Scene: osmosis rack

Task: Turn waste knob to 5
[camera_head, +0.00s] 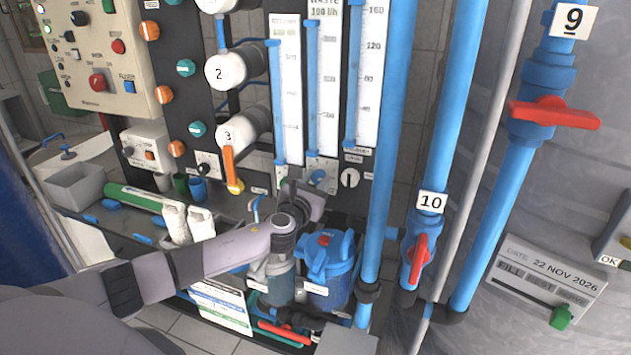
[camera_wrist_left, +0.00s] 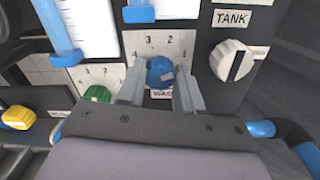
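The waste knob is the blue knob (camera_wrist_left: 160,72) on a white dial plate (camera_wrist_left: 139,43) in the left wrist view. The numbers 4, 3, 2 and 1 show around its upper side, and a partly covered label sits below it. Its pointer setting cannot be read. My left gripper (camera_wrist_left: 160,85) has one finger on each side of the knob, with small gaps showing, so it looks open around it. In the head view the gripper (camera_head: 305,192) is at the panel's lower edge, just left of and below the blue knob (camera_head: 318,176). My right gripper is not in view.
A green knob (camera_wrist_left: 97,94) sits left of the blue one and a white TANK knob (camera_wrist_left: 232,60) right of it. Flow gauges (camera_head: 325,80) rise above. A blue pipe (camera_head: 386,130) stands to the right. A blue-lidded canister (camera_head: 328,262) is below my arm.

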